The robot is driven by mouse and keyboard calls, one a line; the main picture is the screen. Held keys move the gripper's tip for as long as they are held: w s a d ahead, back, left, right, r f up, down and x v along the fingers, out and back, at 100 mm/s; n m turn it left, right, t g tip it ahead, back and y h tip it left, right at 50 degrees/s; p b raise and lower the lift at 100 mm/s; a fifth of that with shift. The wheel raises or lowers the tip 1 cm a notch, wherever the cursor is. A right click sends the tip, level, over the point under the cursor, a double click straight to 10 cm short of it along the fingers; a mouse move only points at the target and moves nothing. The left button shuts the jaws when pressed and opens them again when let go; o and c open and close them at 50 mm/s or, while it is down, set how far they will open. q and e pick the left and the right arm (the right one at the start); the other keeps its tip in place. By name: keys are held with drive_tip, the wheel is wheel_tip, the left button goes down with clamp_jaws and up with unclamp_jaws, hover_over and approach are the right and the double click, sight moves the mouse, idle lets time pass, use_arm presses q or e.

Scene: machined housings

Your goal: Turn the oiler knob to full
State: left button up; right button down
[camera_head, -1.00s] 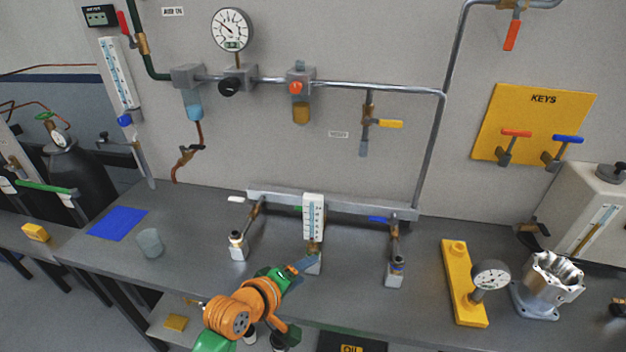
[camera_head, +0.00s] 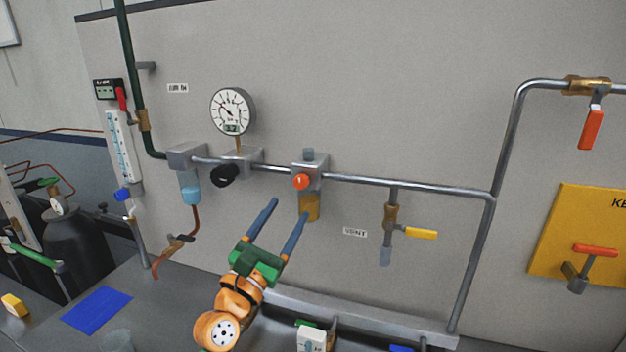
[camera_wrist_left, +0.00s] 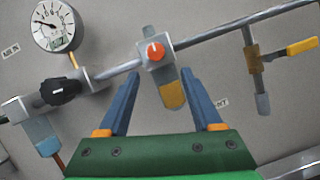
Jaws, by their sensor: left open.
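The oiler is a grey block on the wall pipe with an amber bowl (camera_head: 310,207) below it and an orange-red knob (camera_head: 301,182) on its front. In the left wrist view the knob (camera_wrist_left: 155,51) shows a pale mark on its face, and it sits beyond the fingertips, between them. My left gripper (camera_head: 289,207) is open and empty, with two blue fingers pointing up toward the oiler. Its fingertips are below the knob and do not appear to touch it. My right gripper is not in view.
A black regulator knob (camera_head: 225,174) and a round gauge (camera_head: 233,111) are left of the oiler. A yellow-handled vent valve (camera_head: 420,233) is to its right. A blue mat (camera_head: 97,309) lies on the bench. The wall before the oiler is clear.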

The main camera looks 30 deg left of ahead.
sight(299, 187)
use_arm(q)
drive_tip(key=w+r+p, duration=0.1)
drive_tip(key=r, duration=0.1)
drive_tip(key=w+r+p, duration=0.1)
drive_tip(key=w, duration=0.1)
drive_tip(key=shift+a+r, duration=0.2)
drive_tip(key=shift+r, duration=0.15)
drive_tip(key=shift+w+r, duration=0.15)
drive_tip(key=shift+w, duration=0.15)
drive_tip(key=shift+w+a, duration=0.1)
drive_tip(key=shift+w, duration=0.35)
drive_tip(key=shift+w+f, duration=0.35)
drive_tip(key=shift+w, duration=0.1)
drive_tip(key=shift+s+r, duration=0.1)
drive_tip(key=shift+s, duration=0.1)
clamp_jaws()
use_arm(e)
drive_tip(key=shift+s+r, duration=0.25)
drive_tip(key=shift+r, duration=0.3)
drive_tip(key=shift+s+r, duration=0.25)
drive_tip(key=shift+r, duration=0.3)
